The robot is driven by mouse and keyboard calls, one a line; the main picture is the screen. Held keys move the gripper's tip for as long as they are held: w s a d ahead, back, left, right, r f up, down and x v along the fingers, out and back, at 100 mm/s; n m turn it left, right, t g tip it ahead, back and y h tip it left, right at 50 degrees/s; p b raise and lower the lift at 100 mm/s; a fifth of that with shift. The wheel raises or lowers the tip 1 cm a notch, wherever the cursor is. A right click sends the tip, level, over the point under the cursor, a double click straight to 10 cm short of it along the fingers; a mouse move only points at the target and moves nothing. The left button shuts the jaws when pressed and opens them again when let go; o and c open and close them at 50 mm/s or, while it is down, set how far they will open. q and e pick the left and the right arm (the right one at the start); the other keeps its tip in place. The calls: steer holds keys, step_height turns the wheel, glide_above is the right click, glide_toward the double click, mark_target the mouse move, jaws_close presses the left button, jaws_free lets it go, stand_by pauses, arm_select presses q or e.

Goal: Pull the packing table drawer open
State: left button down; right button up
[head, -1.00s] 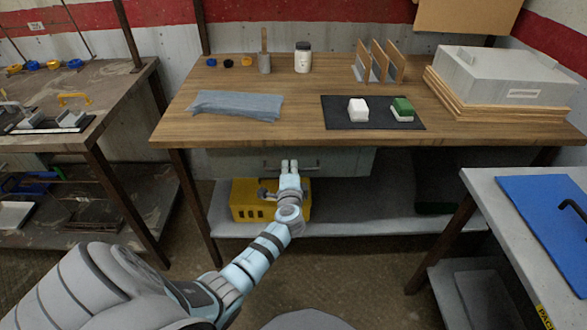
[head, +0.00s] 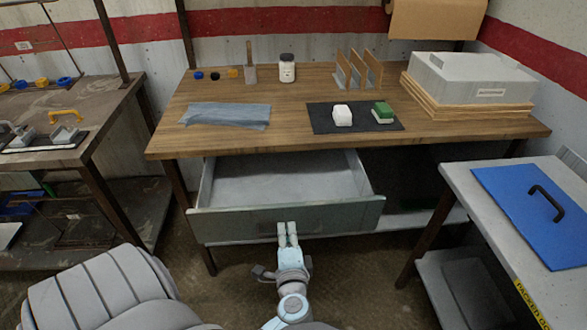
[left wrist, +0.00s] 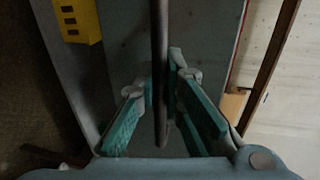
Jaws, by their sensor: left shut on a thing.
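The packing table drawer (head: 230,222) is a grey drawer under the wooden packing table (head: 240,142). It stands well out from the table, and its empty inside shows in the head view. My left gripper (head: 287,230) is at the middle of the drawer front, shut on its handle. In the left wrist view the dark handle bar (left wrist: 160,65) runs between the two teal-padded fingers (left wrist: 158,90). The fingers and the arm partly hide the handle in the head view. My right gripper is in neither view.
On the table top are a grey-blue bag (head: 225,115), a black mat (head: 355,118) and a grey box (head: 470,77) on cardboard. A side table with a blue panel (head: 530,212) stands at the right.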

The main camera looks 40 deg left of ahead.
arm_select(q)
steer(key=shift+s+d, duration=0.1)
steer(key=c, duration=1.7)
jaws_free()
steer(key=shift+d, duration=0.1)
